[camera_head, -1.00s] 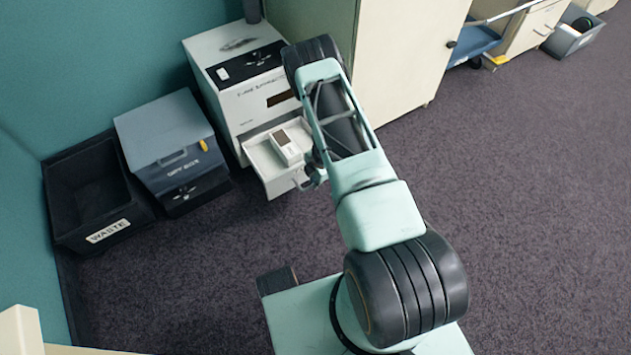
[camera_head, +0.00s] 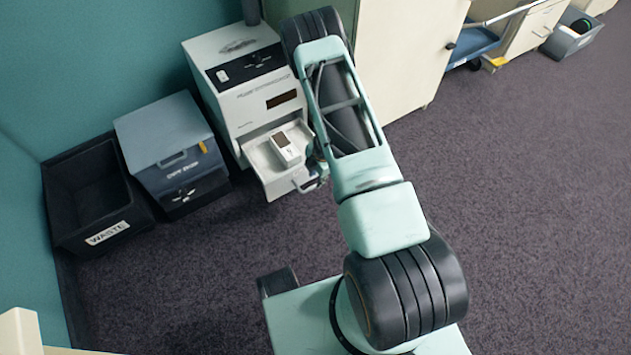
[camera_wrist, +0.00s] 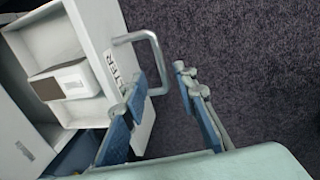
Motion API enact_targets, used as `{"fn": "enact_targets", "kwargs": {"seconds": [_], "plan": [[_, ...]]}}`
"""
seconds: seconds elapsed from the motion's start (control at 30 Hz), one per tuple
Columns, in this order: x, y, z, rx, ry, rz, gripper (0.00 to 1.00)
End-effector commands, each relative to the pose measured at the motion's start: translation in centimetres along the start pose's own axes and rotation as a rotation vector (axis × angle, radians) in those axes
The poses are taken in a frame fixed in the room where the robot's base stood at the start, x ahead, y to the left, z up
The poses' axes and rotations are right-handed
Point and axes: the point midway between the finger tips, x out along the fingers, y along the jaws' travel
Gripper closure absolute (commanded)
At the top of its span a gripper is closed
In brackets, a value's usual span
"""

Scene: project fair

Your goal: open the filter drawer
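The filter drawer (camera_head: 268,178) is a white tray pulled well out from the lower front of a white machine (camera_head: 228,108). Its metal bar handle (camera_wrist: 151,42) sticks out from the labelled drawer front in the wrist view. My gripper (camera_wrist: 160,78) is open, with its two blue fingers apart. The outer bar of the handle shows between the fingertips, and I cannot tell whether either finger touches it. In the head view my gripper is at the drawer's right front corner, partly hidden by my arm. A white box-shaped device (camera_head: 285,149) lies in the drawer.
A grey-blue box (camera_head: 165,130) and a black waste bin (camera_head: 72,215) stand left of the machine. A cream cabinet (camera_head: 400,55) stands to the right, behind my arm. The dark carpet (camera_head: 530,200) is clear in front and to the right.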

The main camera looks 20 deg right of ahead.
Motion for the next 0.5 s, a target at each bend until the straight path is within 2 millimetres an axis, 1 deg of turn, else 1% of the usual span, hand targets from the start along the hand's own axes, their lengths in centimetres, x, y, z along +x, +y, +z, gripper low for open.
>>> {"fn": "enact_targets", "kwargs": {"seconds": [0.03,0.2,0.33,0.5], "plan": [[-1.1,0.1,0.0,0.0,0.0,0.002,0.73],[-3.8,0.0,0.0,-0.001,0.0,0.001,0.73],[-5.3,0.0,0.0,-0.001,0.0,0.0,0.73],[-6.3,-0.1,-0.1,-0.001,0.001,-0.001,0.73]]}}
